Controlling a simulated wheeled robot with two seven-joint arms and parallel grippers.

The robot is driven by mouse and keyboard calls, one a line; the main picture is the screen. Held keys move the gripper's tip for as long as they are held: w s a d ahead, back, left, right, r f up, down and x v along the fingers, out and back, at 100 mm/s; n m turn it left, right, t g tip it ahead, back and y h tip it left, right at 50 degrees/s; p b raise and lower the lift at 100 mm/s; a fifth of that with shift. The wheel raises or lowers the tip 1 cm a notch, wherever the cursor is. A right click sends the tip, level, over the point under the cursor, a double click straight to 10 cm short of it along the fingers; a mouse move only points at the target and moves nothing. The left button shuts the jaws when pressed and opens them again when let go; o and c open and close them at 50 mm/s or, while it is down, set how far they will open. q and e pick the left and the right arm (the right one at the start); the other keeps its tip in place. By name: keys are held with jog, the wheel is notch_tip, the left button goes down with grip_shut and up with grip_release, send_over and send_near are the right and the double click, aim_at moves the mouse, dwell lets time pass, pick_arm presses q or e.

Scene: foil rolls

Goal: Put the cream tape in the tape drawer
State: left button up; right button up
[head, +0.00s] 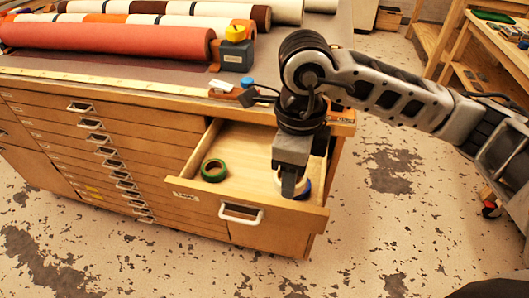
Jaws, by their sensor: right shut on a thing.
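The open tape drawer (240,175) sticks out from the top right of the wooden cabinet. My right gripper (289,187) points down inside its right part. It is shut on the cream tape (278,178), which shows only as a pale edge beside the fingers. The gripper hides most of the tape, and I cannot tell whether it touches the drawer floor. A blue roll edge (307,188) shows just right of the fingers. A green tape (213,170) lies flat in the drawer's left part. My left gripper is not in view.
Rolls, including a red one (110,41), lie on the cabinet top. A grey block with a yellow knob (236,52) and a small blue-topped item (247,92) stand near its right end. The drawer middle is clear. Wooden shelving (470,50) stands at the far right.

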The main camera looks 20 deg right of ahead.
jog(key=m, duration=0.6)
jog(key=shift+s+a+r, duration=0.2)
jog(key=shift+s+r, duration=0.1)
jog(key=shift+s, duration=0.05)
jog(key=m, duration=0.5)
jog(key=shift+s+a+r+m, duration=0.1)
jog(key=shift+s+r+m, duration=0.2)
jog(key=shift+m, duration=0.1)
jog(key=m, duration=0.5)
jog(key=shift+s+a+r+m, duration=0.1)
jog(key=shift+s+r+m, duration=0.2)
jog(key=shift+m, duration=0.1)
jog(key=m, duration=0.6)
jog(key=shift+s+a+r+m, duration=0.1)
jog(key=shift+a+m, duration=0.05)
jog(key=shift+m, duration=0.15)
jog(key=w+a+f+p, duration=0.1)
jog(key=w+a+f, duration=0.15)
jog(key=w, duration=0.45)
send_over(253, 182)
jog(key=s, duration=0.1)
notch_tip(253, 182, down, 6)
jog(key=shift+d+r, duration=0.1)
jog(key=shift+w+f, duration=0.55)
jog(key=shift+f, duration=0.25)
notch_tip(253, 182, down, 3)
jog(key=shift+r, duration=0.1)
